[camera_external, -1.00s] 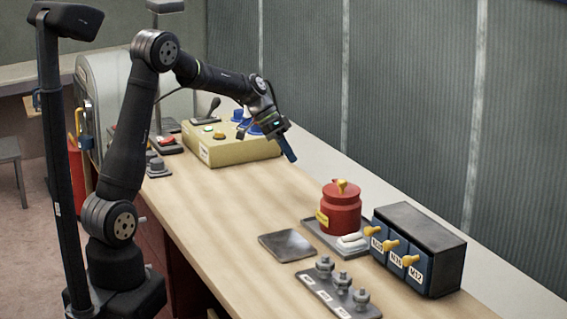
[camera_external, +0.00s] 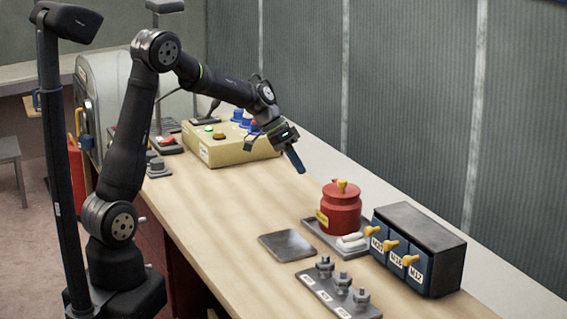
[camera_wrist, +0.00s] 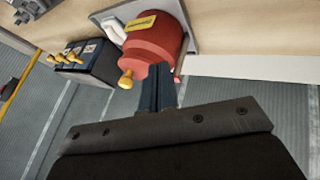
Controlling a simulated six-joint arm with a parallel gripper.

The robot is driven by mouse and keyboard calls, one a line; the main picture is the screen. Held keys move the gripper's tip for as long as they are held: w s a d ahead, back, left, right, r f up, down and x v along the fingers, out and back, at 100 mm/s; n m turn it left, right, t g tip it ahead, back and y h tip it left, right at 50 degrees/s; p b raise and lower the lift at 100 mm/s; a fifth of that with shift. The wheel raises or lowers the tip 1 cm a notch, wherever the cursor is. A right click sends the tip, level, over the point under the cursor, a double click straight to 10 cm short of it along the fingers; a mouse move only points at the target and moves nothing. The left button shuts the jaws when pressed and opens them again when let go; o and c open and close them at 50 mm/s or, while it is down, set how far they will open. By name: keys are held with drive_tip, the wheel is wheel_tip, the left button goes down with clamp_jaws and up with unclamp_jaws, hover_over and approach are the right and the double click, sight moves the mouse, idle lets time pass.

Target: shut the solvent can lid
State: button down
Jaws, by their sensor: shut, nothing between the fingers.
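The solvent can (camera_external: 341,213) is red with a yellow label and stands on a grey tray (camera_external: 317,229) toward the right of the bench. A yellow knob (camera_external: 341,185) sits on its top, and the lid looks down on the can, though I cannot tell whether it is fully seated. My gripper (camera_external: 299,168) is shut and empty, above the bench to the upper left of the can and apart from it. In the wrist view the can (camera_wrist: 152,43) lies just beyond my dark fingertips (camera_wrist: 158,72), with its yellow knob (camera_wrist: 126,80) to their left.
White rolled items (camera_external: 352,241) lie on the tray beside the can. A dark box (camera_external: 420,247) with blue, yellow-handled fronts stands to the right. A dark flat plate (camera_external: 287,245) and a rack of metal fittings (camera_external: 340,290) lie in front. A yellow control box (camera_external: 230,149) stands farther back.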

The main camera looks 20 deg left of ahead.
drive_tip(key=shift+s+d+n+t+y, duration=0.15)
drive_tip(key=shift+s+d+n+t, duration=0.75)
drive_tip(key=shift+d, duration=0.9)
drive_tip(key=shift+s+d+n+t+y, duration=0.1)
drive_tip(key=shift+s+d+n+t, duration=0.4)
drive_tip(key=shift+s+d+n, duration=1)
drive_tip(key=shift+s+d+n+t+y, duration=0.15)
drive_tip(key=shift+s+d+n+t, duration=0.7)
drive_tip(key=shift+d, duration=1.2)
drive_tip(key=shift+w+d, duration=0.1)
drive_tip(key=shift+w, duration=0.05)
drive_tip(key=s+a+r, duration=0.6)
drive_tip(key=r, duration=0.2)
drive_tip(key=shift+s+a+r, duration=0.25)
drive_tip(key=shift+s+a, duration=0.05)
drive_tip(key=shift+s, duration=0.05)
